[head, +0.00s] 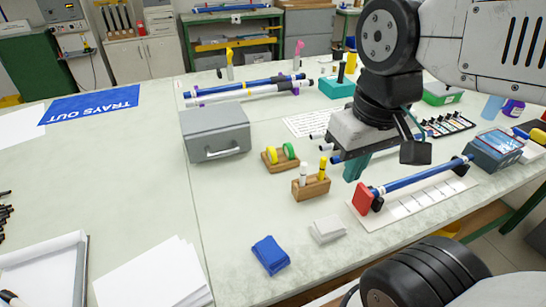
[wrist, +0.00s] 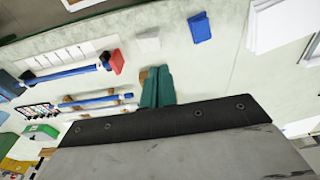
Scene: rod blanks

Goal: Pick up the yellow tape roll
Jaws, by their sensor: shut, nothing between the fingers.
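The yellow tape roll (head: 272,155) stands upright in a small wooden holder (head: 281,164), beside a green roll (head: 290,151), near the middle of the table in the head view. My gripper (head: 353,171) is to the right of the holder and apart from it, over the table, with its teal fingers pointing down. In the wrist view the fingers (wrist: 157,86) are together and hold nothing. I cannot make out the yellow roll in the wrist view.
A wooden block (head: 311,188) with upright markers stands near the holder. A grey box (head: 215,132) is to the left. A blue rod (head: 425,177) lies on a fixture at right. A blue cloth (head: 270,254) and a pale cloth (head: 327,229) lie in front.

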